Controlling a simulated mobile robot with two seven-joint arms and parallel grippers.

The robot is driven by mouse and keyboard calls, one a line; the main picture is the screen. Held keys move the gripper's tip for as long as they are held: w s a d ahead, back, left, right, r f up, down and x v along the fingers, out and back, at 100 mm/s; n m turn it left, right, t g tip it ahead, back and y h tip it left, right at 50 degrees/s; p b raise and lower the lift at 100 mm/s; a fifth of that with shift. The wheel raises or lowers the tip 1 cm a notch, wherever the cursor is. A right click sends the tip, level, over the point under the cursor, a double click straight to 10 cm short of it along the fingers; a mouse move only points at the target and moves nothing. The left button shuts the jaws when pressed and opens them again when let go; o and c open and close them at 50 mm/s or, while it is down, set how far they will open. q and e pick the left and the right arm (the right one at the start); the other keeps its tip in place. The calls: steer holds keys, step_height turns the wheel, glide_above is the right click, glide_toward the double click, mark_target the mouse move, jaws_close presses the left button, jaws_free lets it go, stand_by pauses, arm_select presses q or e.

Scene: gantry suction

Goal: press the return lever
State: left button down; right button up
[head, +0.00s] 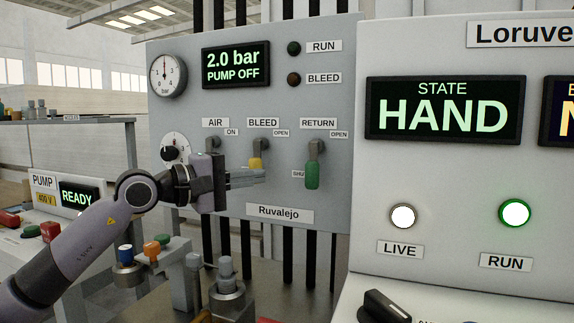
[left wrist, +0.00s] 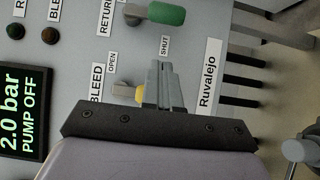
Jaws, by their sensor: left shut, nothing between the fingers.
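The return lever (head: 313,172) has a green handle and hangs straight down from its pivot on the grey panel, under the RETURN label. Its green grip also shows at the top of the left wrist view (left wrist: 166,14). My left gripper (head: 263,174) is shut and empty, its fingers pointing right. Its tips are left of the return lever, with a gap between them, and lie just in front of the yellow bleed lever (head: 255,163). In the left wrist view, the closed fingers (left wrist: 164,66) partly cover that yellow handle. My right gripper is not in view.
The panel display (head: 236,64) reads 2.0 bar, PUMP OFF. The air lever is mostly hidden behind my left gripper. A larger console (head: 450,190) showing HAND stands close on the right. Posts and coloured knobs (head: 125,252) stand below the arm. Space right of the return lever is clear.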

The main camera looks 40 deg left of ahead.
mark_target(314, 163)
arm_select(q)
steer(key=w+d+p, duration=0.3)
steer(key=w+d, duration=0.1)
steer(key=d, duration=0.1)
steer(key=shift+w, duration=0.35)
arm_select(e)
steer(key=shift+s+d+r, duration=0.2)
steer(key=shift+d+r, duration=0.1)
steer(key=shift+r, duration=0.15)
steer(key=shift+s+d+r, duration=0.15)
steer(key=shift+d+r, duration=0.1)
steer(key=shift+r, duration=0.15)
